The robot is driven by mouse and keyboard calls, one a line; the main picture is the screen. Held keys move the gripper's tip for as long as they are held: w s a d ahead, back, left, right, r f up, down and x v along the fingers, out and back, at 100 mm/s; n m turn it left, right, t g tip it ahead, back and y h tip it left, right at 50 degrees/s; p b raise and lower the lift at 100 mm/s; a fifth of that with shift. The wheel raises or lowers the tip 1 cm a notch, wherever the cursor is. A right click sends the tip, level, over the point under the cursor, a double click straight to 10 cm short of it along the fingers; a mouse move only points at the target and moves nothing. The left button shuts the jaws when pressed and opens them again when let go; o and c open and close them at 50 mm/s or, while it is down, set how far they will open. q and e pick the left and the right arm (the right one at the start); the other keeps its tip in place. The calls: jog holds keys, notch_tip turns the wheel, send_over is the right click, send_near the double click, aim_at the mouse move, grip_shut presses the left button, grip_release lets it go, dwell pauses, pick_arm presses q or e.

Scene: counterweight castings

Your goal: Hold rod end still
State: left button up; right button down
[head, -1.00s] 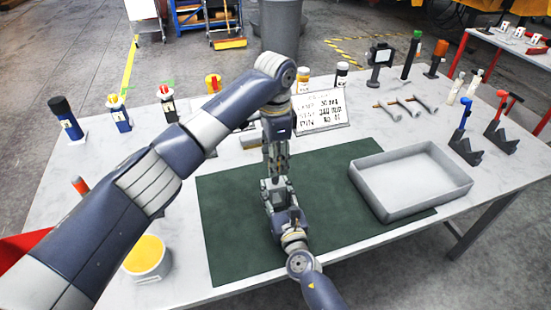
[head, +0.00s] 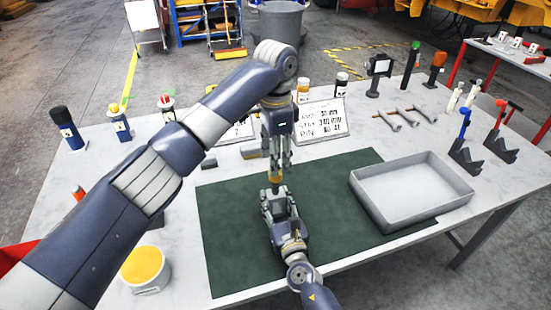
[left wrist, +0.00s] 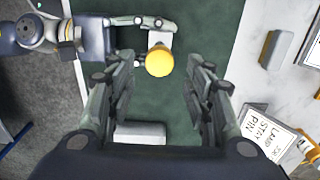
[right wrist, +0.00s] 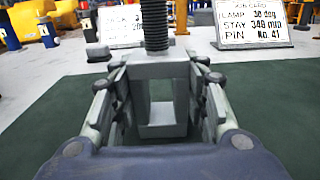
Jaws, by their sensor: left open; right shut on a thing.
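In the head view my right gripper (head: 278,208) is low over the green mat, shut on a grey fork-shaped rod end. In the right wrist view the rod end (right wrist: 160,95) sits between the fingers, with a dark threaded rod (right wrist: 154,25) rising upright from it. A yellow cap or knob (head: 274,178) tops the upright assembly. It also shows in the left wrist view (left wrist: 159,62). My left gripper (head: 278,165) is open, pointing down just above the yellow top. In the left wrist view its fingers stand apart on either side, touching nothing that I can see.
A grey tray (head: 412,188) lies at the mat's right side. A card sign (head: 322,120) and a small grey block (head: 251,152) stand behind the green mat (head: 225,240). A white tub with yellow contents (head: 145,268) is at front left. The mat's left part is clear.

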pick_arm(q)
jog(key=r+n, duration=0.1)
jog(key=n, duration=0.2)
jog(key=shift+r+n, duration=0.35)
jog(key=shift+n, duration=0.05)
jog(key=n, duration=0.1)
jog(key=r+n, duration=0.1)
jog(key=n, duration=0.3)
jog(key=shift+r, duration=0.4)
jog(key=shift+f, duration=0.1)
jog(key=shift+f, duration=3.9)
jog(key=shift+c, duration=0.6)
grip_shut()
